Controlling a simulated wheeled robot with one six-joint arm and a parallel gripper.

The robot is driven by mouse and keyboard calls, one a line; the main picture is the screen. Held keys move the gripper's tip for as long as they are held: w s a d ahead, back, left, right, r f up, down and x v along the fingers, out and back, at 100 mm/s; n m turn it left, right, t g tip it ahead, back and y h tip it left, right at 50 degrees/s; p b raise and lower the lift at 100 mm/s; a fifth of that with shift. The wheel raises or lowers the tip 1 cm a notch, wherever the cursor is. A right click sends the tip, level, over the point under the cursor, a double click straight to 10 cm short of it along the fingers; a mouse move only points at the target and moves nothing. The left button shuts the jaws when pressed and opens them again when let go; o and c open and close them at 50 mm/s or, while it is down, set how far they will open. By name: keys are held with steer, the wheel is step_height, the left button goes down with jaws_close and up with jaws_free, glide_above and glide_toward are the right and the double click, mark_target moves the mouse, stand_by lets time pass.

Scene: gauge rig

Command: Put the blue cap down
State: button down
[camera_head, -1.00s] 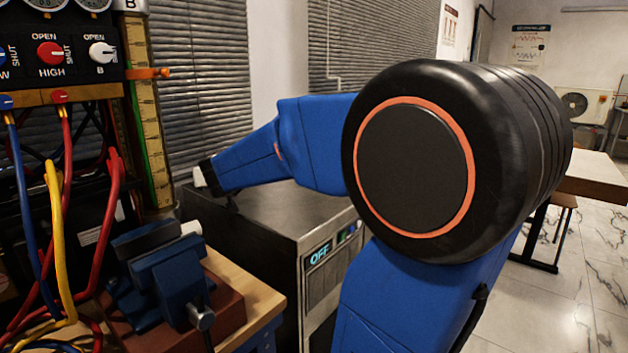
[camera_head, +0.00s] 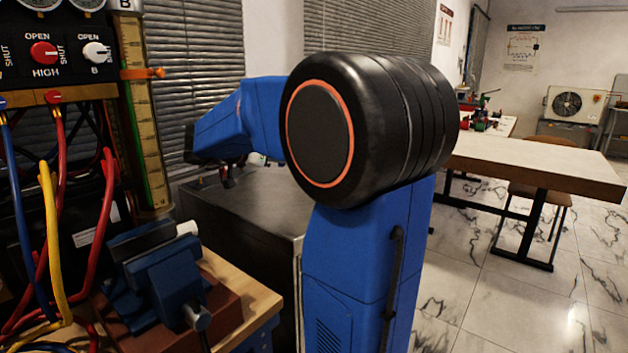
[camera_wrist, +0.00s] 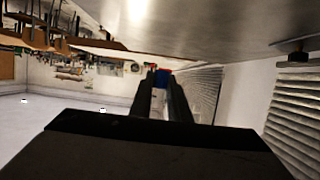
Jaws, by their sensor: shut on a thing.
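The blue cap (camera_wrist: 163,72) shows as a small blue patch at the tips of my gripper (camera_wrist: 162,80) in the wrist view. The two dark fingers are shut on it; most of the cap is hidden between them. The cap cannot be made out in the head view, where my blue arm reaches left over the metal cabinet (camera_head: 262,205). In the wrist view a pale metal surface (camera_wrist: 225,22) fills the top, apart from the fingertips.
A blue vise (camera_head: 165,275) on a wooden bench (camera_head: 240,290) stands at the lower left. The gauge panel (camera_head: 70,60) with red, yellow and blue hoses is beside it. Window blinds (camera_head: 185,85) are behind my arm. A light table (camera_head: 535,165) stands at the right.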

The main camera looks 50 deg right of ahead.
mark_target(286, 201)
steer(key=shift+m+g, duration=0.5)
steer(key=shift+g, duration=0.1)
steer(key=shift+s+a+f, duration=0.1)
steer(key=shift+s+f, duration=0.2)
steer(key=shift+f, duration=1.45)
steer(key=shift+s+d+f, duration=0.1)
steer(key=shift+s+f, duration=0.15)
steer(key=shift+f, duration=1.45)
steer(key=shift+s+a+f, duration=0.1)
steer(key=shift+s+f, duration=0.2)
steer(key=shift+f, duration=1.45)
steer(key=shift+f, duration=0.15)
steer(key=c, duration=1.7)
jaws_free()
steer(key=shift+o, duration=0.2)
steer(key=shift+r, duration=0.2)
steer(key=v, duration=1.2)
